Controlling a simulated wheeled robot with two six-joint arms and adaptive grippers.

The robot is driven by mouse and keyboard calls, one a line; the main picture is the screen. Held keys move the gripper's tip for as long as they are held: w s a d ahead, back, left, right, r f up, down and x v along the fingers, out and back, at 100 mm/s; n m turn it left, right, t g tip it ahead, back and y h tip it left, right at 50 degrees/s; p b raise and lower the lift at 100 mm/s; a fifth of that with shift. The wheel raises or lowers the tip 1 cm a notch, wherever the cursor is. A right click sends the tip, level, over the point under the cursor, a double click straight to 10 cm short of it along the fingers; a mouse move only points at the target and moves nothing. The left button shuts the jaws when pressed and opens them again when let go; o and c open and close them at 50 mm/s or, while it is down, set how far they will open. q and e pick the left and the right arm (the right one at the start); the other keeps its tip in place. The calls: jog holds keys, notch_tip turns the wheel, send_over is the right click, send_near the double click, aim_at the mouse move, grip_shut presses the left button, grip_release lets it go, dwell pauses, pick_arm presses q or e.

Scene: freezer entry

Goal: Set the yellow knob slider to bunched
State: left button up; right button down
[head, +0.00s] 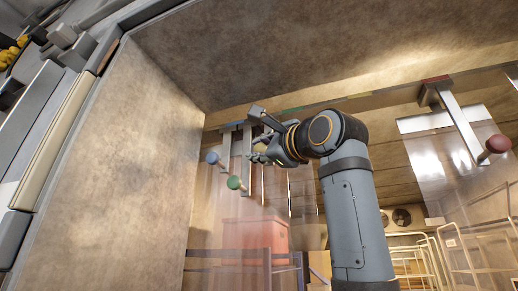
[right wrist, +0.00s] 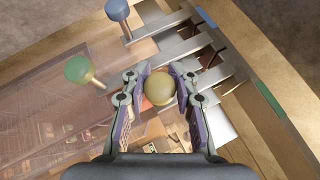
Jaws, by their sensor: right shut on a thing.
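The yellow knob (right wrist: 160,88) sits between the fingers of my right gripper (right wrist: 157,88) in the right wrist view, and the fingers are shut on it. In the head view my right gripper (head: 258,143) is up at the rail, and it hides the yellow knob. The yellow knob's slider is close beside the blue knob (head: 213,157) and green knob (head: 234,183) sliders at the rail's left end. Those knobs also show in the right wrist view, blue (right wrist: 117,10) and green (right wrist: 78,69). My left gripper is not in view.
The rail carries a green mark (head: 291,111), a yellow mark (head: 358,96) and a red mark (head: 435,79). A red knob (head: 498,144) hangs on its arm far right. Clear curtain strips hang below. A red crate (head: 255,236) and wire racks (head: 465,248) stand behind.

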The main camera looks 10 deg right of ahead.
jog(key=c, duration=1.2)
grip_release()
jog(key=shift+w+a+f, duration=0.1)
jog(key=shift+a+f, duration=0.05)
jog(key=shift+f, duration=0.2)
jog(key=shift+o, duration=0.8)
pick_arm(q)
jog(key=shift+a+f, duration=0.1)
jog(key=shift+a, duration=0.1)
pick_arm(e)
jog(key=shift+w+a+r, duration=0.1)
jog(key=shift+w, duration=0.05)
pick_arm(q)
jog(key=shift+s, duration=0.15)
pick_arm(e)
jog(key=v, duration=1.2)
jog(key=shift+w, duration=0.1)
